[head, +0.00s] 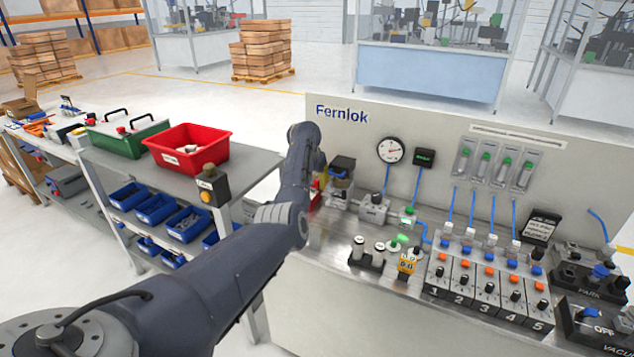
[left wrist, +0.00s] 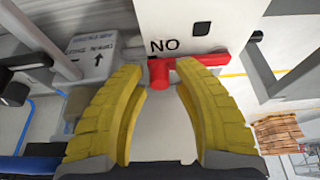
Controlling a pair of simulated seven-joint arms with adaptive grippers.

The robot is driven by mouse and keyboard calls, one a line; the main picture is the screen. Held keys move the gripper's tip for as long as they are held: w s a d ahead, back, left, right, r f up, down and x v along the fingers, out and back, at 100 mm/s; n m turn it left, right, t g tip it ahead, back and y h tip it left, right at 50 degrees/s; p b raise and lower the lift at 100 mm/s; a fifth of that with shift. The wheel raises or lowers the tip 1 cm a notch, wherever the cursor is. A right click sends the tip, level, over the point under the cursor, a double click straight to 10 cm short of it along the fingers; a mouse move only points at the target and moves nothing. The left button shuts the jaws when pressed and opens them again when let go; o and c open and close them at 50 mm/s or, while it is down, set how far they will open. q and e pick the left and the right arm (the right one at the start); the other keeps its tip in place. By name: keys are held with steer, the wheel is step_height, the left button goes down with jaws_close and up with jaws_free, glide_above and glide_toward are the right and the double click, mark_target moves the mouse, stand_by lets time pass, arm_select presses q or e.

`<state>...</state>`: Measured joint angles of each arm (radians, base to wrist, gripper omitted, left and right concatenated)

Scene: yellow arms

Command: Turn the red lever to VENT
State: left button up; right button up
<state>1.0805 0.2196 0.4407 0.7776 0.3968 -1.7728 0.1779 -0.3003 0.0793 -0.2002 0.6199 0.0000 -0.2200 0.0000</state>
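The red lever (left wrist: 212,60) shows in the left wrist view, at a white box face marked "NO" (left wrist: 165,45). A red round part (left wrist: 158,75) of it lies between my left gripper's (left wrist: 161,82) two yellow fingertips. The fingers stand apart, one on each side of it; I cannot tell whether they touch it. In the head view a small patch of red (head: 316,192) shows beside my left forearm, which hides most of that spot and the fingers. I cannot read VENT in either view. My right gripper is in neither view.
The bench carries a gauge (head: 391,150), a row of numbered valve modules (head: 485,285) and blue hoses right of my left arm. A red bin (head: 187,148) and a green case (head: 127,138) stand on the left cart. A yellow-buttoned box (head: 212,188) stands near my arm.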

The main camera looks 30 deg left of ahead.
arm_select(q)
steer(key=shift+c, duration=0.3)
jaws_close()
steer(key=shift+r, duration=0.1)
